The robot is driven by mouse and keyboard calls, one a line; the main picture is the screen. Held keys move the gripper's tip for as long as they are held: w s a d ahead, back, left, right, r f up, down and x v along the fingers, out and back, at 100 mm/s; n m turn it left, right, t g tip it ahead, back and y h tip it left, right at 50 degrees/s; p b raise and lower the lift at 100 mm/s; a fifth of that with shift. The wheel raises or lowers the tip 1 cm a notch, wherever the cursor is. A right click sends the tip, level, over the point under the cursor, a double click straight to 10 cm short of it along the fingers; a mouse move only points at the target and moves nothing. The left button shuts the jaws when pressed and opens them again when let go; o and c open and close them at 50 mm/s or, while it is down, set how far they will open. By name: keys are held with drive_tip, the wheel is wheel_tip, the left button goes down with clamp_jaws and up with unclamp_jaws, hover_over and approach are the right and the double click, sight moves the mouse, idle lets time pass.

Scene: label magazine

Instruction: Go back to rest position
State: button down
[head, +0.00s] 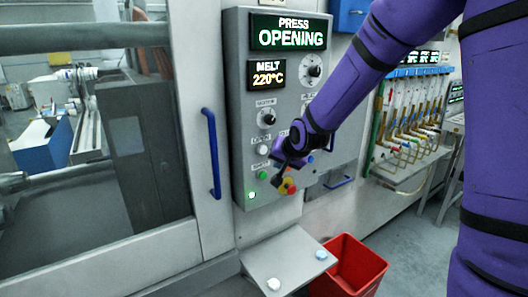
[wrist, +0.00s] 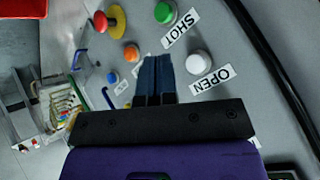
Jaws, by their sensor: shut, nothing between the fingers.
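My gripper (head: 283,168) is in front of the lower part of the grey control panel (head: 245,130) in the head view. In the wrist view my gripper (wrist: 154,62) is shut, its two dark fingers together and empty. The panel's displays read PRESS OPENING (head: 289,33) and MELT 220°C (head: 267,75). I cannot tell whether the fingers touch the panel.
A red and yellow emergency button (head: 287,187) is just below my gripper. A blue door handle (head: 211,152) stands left of the panel. Below are a sloped grey shelf (head: 290,262) and a red bin (head: 350,265). Hoses with valves (head: 408,115) are at the right. Open floor shows at far right.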

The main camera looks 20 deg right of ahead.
drive_tip(key=s+d+r+n+g+h, duration=0.1)
drive_tip(key=s+d+r+n, duration=0.1)
drive_tip(key=s+r, duration=0.55)
drive_tip(key=s+d+r+n+g+h, duration=0.15)
drive_tip(key=s+r, duration=0.35)
drive_tip(key=s, duration=0.5)
drive_tip(key=s+d+r+n, duration=0.1)
drive_tip(key=s+d+r, duration=0.1)
drive_tip(key=s, duration=1.5)
drive_tip(key=shift+s+d+r+g+y, duration=0.2)
drive_tip(key=shift+s+d+g+y, duration=0.2)
drive_tip(key=shift+d, duration=0.25)
drive_tip(key=shift+n, duration=0.25)
